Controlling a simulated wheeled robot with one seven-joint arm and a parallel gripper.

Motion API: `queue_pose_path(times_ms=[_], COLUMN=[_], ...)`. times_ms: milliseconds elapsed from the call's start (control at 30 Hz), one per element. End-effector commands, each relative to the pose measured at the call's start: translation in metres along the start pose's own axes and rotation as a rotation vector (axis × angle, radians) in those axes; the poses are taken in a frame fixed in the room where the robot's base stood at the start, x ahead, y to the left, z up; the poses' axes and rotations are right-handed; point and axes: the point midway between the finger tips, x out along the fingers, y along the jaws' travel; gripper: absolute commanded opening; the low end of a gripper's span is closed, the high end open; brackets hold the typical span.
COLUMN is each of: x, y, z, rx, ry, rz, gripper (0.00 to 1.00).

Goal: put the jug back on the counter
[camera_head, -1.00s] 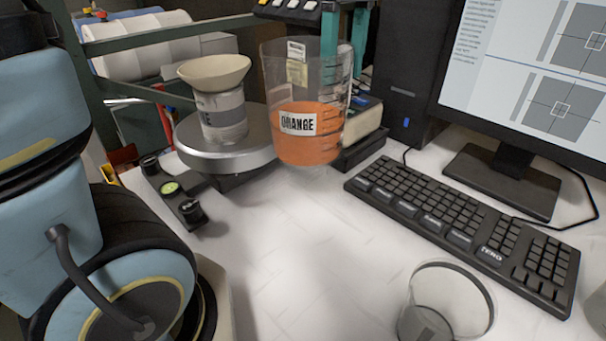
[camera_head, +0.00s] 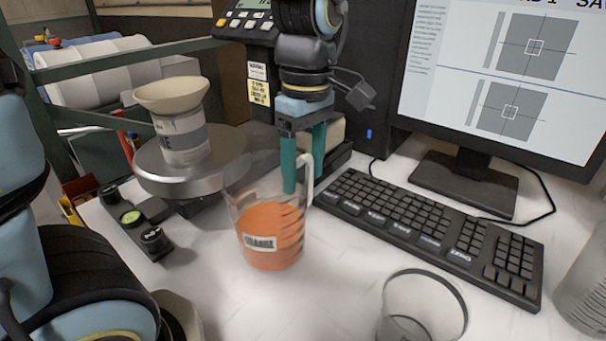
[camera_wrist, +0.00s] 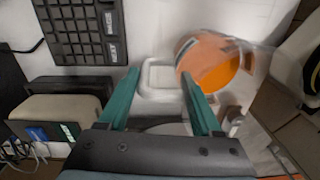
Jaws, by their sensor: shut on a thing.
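The clear jug (camera_head: 268,235) holds orange liquid and has an "ORANGE" label on its front. It is upright or nearly so, low over the white counter (camera_head: 330,275); I cannot tell whether its base touches. My gripper (camera_head: 304,185) points down at the jug's right rear side, with its teal fingers at the clear handle (camera_head: 306,178), and is shut on it. In the wrist view the jug (camera_wrist: 215,68) shows blurred beside the right finger of my gripper (camera_wrist: 160,85), and the exact grip on the handle is unclear.
A round scale (camera_head: 190,172) bearing a can with a cream bowl (camera_head: 172,95) stands behind left. A keyboard (camera_head: 430,235) and monitor (camera_head: 505,85) are at right. An empty clear beaker (camera_head: 422,305) stands in front right. Free counter lies around the jug's front.

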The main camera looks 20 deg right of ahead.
Motion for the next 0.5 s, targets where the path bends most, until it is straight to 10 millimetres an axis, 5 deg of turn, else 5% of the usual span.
queue_pose_path(times_ms=[500], x=[0.017], y=[0.001], z=[0.0], rx=[0.0], ry=[0.0], rz=[0.001], gripper=[0.0])
